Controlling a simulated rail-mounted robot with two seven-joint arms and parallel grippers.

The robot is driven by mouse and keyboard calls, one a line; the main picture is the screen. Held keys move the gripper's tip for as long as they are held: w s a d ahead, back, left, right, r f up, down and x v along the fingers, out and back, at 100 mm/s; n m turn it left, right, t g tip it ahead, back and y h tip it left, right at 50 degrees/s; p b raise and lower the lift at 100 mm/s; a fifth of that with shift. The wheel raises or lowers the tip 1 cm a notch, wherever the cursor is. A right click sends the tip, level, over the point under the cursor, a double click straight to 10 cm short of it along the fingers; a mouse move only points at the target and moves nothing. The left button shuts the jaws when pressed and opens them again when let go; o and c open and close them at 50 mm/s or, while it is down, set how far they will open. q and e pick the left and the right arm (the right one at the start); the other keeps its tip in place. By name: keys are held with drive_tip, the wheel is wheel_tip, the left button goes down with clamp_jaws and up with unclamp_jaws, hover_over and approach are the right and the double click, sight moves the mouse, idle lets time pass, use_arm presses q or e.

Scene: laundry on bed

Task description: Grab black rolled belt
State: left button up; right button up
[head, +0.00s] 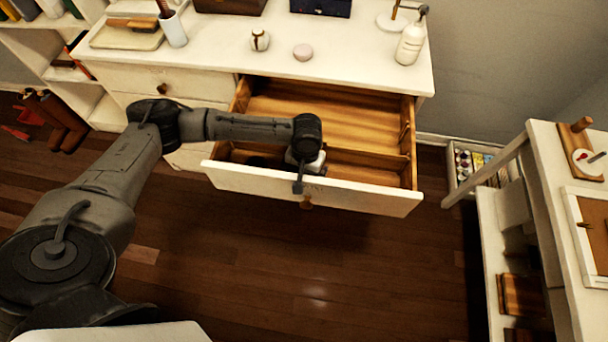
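An open wooden drawer (332,107) is pulled out of the white dresser. My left arm reaches over it from the left. My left gripper (301,178) points down at the drawer's front compartment, close behind the front panel; one dark finger part shows against that panel. Whether its fingers are open or shut is hidden. A dark object (262,162), perhaps the black rolled belt, lies in the front compartment left of the gripper, mostly in shadow and partly covered by my arm. My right gripper is not in view.
The drawer's rear compartment looks empty. A divider separates it from the front one. A white pump bottle (411,40), a small round jar (260,40) and a pink round item (303,52) stand on the dresser top (350,55). A white shelf unit (492,230) stands at right.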

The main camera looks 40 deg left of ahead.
use_arm(q)
drive_tip(key=shift+r, duration=0.1)
drive_tip(key=shift+c, duration=0.2)
drive_tip(key=c, duration=1)
